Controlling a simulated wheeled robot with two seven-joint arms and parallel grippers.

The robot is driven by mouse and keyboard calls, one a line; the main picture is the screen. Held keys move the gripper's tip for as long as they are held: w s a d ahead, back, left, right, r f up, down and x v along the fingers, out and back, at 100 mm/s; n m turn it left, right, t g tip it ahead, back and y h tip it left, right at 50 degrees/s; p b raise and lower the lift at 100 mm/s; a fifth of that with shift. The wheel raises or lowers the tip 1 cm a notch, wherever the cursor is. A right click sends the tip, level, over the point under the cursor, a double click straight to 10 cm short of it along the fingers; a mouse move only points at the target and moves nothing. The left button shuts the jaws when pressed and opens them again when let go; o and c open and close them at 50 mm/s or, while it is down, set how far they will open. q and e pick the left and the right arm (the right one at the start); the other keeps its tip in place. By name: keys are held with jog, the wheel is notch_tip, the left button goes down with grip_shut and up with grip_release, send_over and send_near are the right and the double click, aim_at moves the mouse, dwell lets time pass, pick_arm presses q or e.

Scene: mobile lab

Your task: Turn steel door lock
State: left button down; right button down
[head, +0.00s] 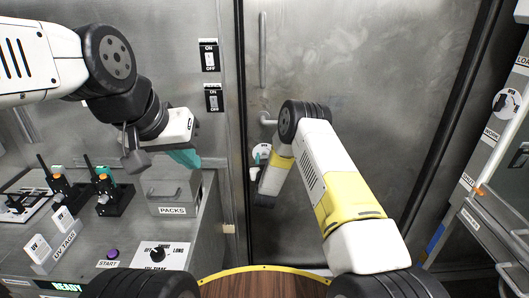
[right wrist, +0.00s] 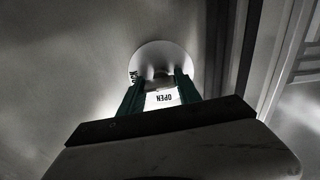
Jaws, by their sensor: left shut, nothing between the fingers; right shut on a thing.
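The steel door (head: 390,90) stands in front of me and looks closed. Its round white lock plate (head: 260,151) shows low near the left door edge in the head view, partly covered by my right arm. In the right wrist view the lock plate (right wrist: 163,52) lies just beyond the fingers, with "OPEN" lettering upside down between them and other lettering, partly hidden, at its left. My right gripper (right wrist: 160,82) is shut on the lock's knob, which is mostly hidden between the dark green fingers. My left gripper (head: 186,158) is shut and empty above the bench at left.
A vertical bar handle (head: 262,50) and a lever handle (head: 267,119) are on the door above the lock. The PACKS box (head: 174,194) stands on the left bench below my left gripper. Two ON/OFF switches (head: 209,56) are on the left wall. A cabinet stands at right.

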jog(key=shift+m, duration=0.7)
jog(key=c, duration=0.8)
grip_release()
jog(key=shift+c, duration=0.2)
jog(key=s, duration=0.8)
